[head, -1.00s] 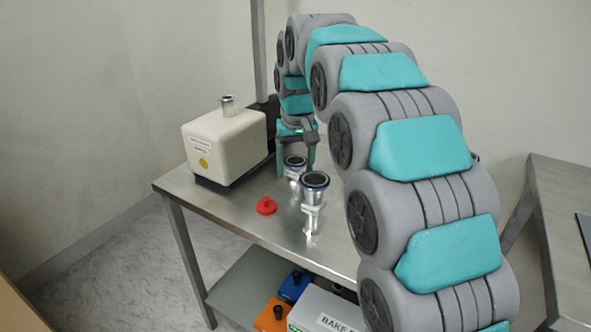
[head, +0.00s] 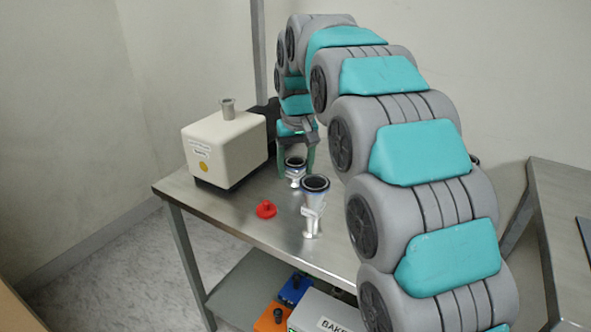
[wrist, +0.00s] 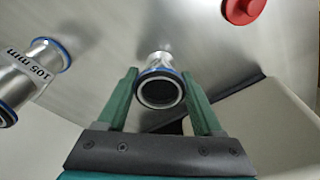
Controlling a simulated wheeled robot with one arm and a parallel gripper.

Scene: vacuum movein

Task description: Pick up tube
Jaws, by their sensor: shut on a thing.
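A short metal tube (head: 294,172) with a dark round opening and a blue ring stands on the steel table beside the white box. In the wrist view this tube (wrist: 160,88) shows its open end towards the camera, between my green fingers. My gripper (head: 297,160) is shut on it from above, one finger on each side. A second metal tube (head: 313,207) with a blue ring stands upright nearer the table's front edge. In the wrist view this second tube (wrist: 33,80) is at the left and carries a "105 mm" label.
A white box-shaped unit (head: 222,150) with a metal port on top stands left of my gripper. A red cap (head: 266,209) lies on the steel table (head: 225,209). Orange and blue items (head: 294,288) and a labelled box sit on the lower shelf. Another table (head: 565,220) is at right.

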